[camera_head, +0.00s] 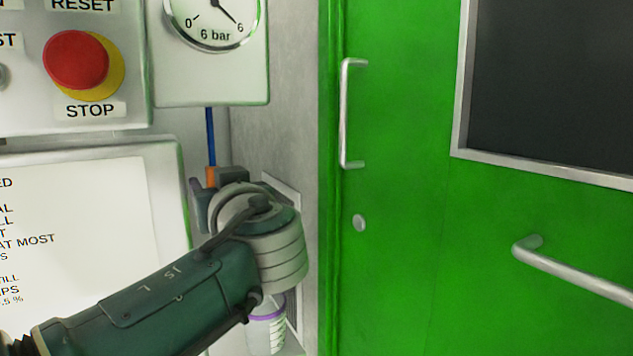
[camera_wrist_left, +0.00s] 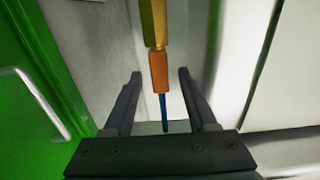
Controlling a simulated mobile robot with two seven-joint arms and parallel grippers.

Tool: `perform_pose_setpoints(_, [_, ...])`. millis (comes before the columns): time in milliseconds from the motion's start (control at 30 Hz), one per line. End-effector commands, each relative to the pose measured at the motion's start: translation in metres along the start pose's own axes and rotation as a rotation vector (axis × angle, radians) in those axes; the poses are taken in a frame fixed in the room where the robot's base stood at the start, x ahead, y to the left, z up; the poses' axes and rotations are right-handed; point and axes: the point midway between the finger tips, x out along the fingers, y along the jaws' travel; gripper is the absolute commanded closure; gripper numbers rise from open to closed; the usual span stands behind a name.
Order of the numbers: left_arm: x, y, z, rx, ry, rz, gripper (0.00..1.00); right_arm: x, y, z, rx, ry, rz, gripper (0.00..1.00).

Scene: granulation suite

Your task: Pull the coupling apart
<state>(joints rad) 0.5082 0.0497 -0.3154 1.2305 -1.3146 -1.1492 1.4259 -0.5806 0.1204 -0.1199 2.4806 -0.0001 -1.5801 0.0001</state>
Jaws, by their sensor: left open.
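The coupling shows in the left wrist view as a brass-coloured fitting (camera_wrist_left: 153,22) joined end to end with an orange piece (camera_wrist_left: 159,72). A blue hose (camera_wrist_left: 164,112) runs from the orange end. In the head view the blue hose (camera_head: 210,135) comes down from the gauge panel to the orange piece (camera_head: 211,176); the brass part is hidden behind my arm. My left gripper (camera_wrist_left: 157,76) is open, with one finger on each side of the orange piece and gaps on both sides. It also shows in the head view (camera_head: 206,187). My right gripper is not in view.
A pressure gauge (camera_head: 212,22) is above my gripper. A red stop button (camera_head: 77,60) and a white text panel (camera_head: 85,220) are on the left. A green door (camera_head: 400,230) with metal handles is on the right. A purple-ringed container (camera_head: 267,325) is below my wrist.

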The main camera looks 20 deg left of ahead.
Motion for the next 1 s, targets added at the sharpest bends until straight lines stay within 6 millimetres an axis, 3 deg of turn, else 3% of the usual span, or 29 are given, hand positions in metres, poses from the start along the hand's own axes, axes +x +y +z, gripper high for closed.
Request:
perform_pose_setpoints(200, [0.0002, -0.0001, 0.0001, 0.0, 0.0, 0.0, 0.44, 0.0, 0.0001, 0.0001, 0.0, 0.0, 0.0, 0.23])
perform_pose_setpoints(700, [-0.0001, -0.0002, 0.0002, 0.001, 0.0, 0.0, 1.0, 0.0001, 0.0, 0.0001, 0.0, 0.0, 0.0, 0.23])
perform_pose_setpoints(1000, [-0.0002, -0.0001, 0.0002, 0.0, 0.0, 0.0, 1.0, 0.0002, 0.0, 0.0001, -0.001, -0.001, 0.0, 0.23])
